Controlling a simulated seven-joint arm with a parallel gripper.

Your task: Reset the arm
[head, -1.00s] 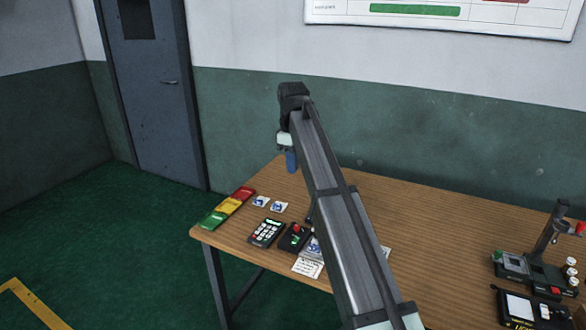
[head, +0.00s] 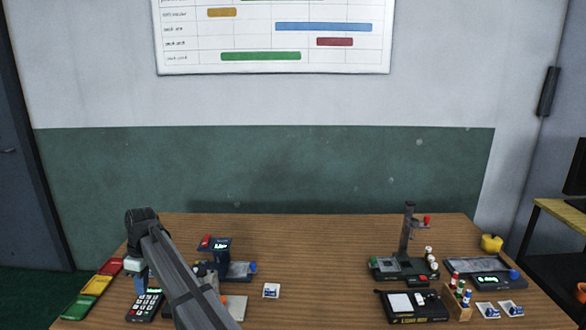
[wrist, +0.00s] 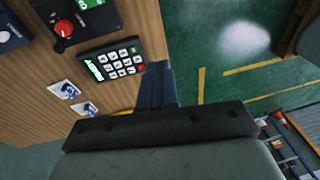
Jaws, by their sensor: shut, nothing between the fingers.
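My arm (head: 180,270) reaches over the left end of the wooden table. My gripper (head: 141,286) hangs from its end with blue fingers, shut and empty. In the head view it appears just above a black keypad (head: 146,306) with pale keys. In the wrist view the shut blue fingers (wrist: 157,72) show beside the keypad (wrist: 112,61), near the table edge, with green floor beyond. The fingers appear apart from the keypad, but their height above the table is hard to judge.
Red, yellow and green trays (head: 96,285) line the table's left edge. A dark device with a lit display (head: 222,248) stands behind my arm. A stand with a post (head: 406,245) and a small bottle rack (head: 458,298) are at right. The middle tabletop (head: 325,270) is mostly clear.

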